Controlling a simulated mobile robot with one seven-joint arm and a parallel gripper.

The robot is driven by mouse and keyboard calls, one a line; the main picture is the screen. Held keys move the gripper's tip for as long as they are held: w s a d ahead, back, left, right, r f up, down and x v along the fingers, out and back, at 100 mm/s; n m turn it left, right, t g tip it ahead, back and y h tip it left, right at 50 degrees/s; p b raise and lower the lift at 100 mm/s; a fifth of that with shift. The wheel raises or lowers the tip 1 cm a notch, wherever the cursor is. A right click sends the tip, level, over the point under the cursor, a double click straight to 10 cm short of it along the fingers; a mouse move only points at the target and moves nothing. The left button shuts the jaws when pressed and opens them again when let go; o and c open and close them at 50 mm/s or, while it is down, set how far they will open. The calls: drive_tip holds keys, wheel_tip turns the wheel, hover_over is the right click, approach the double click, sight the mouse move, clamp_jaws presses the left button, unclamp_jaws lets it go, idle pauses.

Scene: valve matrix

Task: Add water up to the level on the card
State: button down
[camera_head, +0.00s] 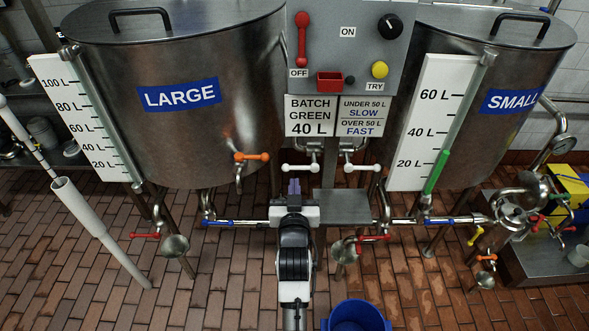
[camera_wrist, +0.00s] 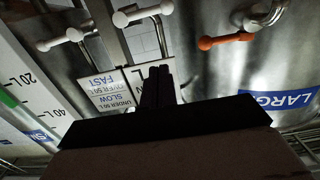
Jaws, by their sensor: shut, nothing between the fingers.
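The card (camera_head: 310,116) on the post reads BATCH GREEN 40 L. The LARGE tank (camera_head: 190,130) is at left; its gauge (camera_head: 85,118) shows no coloured liquid that I can make out. The SMALL tank (camera_head: 500,130) is at right; green liquid (camera_head: 436,172) in its gauge tube stands a little above the 20 L mark, below 40. Two white tap handles (camera_head: 300,168) (camera_head: 362,168) lie level below the cards. My gripper (camera_head: 293,188) is shut and empty, in front of the post below the cards. Its fingers also show in the wrist view (camera_wrist: 158,76).
A second card (camera_head: 362,116) reads UNDER 50 L SLOW, OVER 50 L FAST. The grey panel (camera_head: 345,50) has a red lever (camera_head: 302,38), pointing up, a black knob and a yellow button. An orange handle (camera_head: 252,156) and red handles (camera_head: 375,238) sit on pipes. A blue bucket (camera_head: 357,315) stands in front.

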drive_tip(key=p, duration=0.3)
hover_over(294, 167)
drive_tip(key=s, duration=0.4)
drive_tip(key=f, duration=0.1)
drive_tip(key=w+f, duration=0.1)
drive_tip(key=f, duration=0.1)
drive_tip(key=shift+w+f, duration=0.1)
drive_tip(key=shift+f, duration=0.6)
drive_tip(key=shift+a+f+n, duration=0.1)
drive_tip(key=shift+f+n, duration=0.35)
drive_tip(key=shift+n, duration=0.35)
drive_tip(key=f+n+b, duration=0.1)
drive_tip(key=n, duration=0.1)
drive_tip(key=f+n+b, duration=0.1)
drive_tip(key=n, duration=0.1)
drive_tip(key=f+n+b, duration=0.1)
drive_tip(key=f+n, duration=0.1)
drive_tip(key=shift+d+h, duration=0.25)
drive_tip(key=shift+h, duration=0.05)
drive_tip(key=shift+d+f, duration=0.1)
drive_tip(key=shift+f, duration=0.1)
idle(3.8)
